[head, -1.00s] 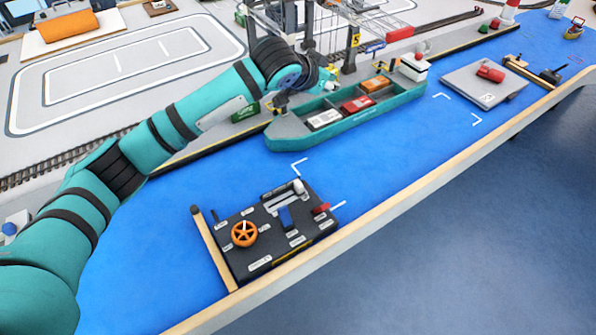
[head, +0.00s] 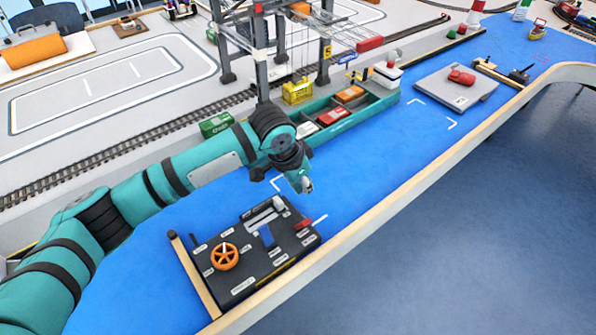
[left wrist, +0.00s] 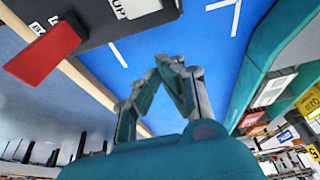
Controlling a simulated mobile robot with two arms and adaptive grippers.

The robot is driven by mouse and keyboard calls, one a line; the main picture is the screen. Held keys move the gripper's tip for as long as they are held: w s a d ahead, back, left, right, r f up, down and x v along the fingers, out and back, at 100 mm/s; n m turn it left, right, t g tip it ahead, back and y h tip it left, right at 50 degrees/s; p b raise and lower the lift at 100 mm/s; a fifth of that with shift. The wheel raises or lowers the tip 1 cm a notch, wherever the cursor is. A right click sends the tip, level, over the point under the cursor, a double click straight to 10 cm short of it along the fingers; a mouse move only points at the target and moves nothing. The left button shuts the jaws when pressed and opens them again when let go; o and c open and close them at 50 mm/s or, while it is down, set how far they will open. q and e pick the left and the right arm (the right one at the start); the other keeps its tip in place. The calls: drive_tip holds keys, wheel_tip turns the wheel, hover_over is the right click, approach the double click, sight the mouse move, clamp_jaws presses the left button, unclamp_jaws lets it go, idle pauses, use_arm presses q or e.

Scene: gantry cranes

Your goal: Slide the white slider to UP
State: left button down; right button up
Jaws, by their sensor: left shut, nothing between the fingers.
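The dark control panel (head: 236,290) lies on the blue surface. The white slider (head: 279,202) shows as a small white knob at the far right end of its pale slot. My left gripper (head: 306,186) is shut and empty, above the blue surface just beyond the panel's far right corner, apart from the slider. In the left wrist view its fingers (left wrist: 178,62) meet at the tips. A label reading UP (left wrist: 118,10) shows at the top edge there, beside a white piece I cannot surely identify. My right gripper is not in view.
A teal ship (head: 352,123) with containers stands behind my left gripper, below a grey gantry crane (head: 262,60). A wooden edge (head: 385,203) runs along the front.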

sight(290, 205)
use_arm(q)
drive_tip(key=shift+s+a+r, duration=0.15)
drive_tip(key=shift+s+a, duration=0.4)
drive_tip(key=shift+a, duration=0.3)
drive_tip(key=shift+s+a+r, duration=0.1)
drive_tip(key=shift+s+a, duration=0.45)
drive_tip(key=shift+a, duration=0.25)
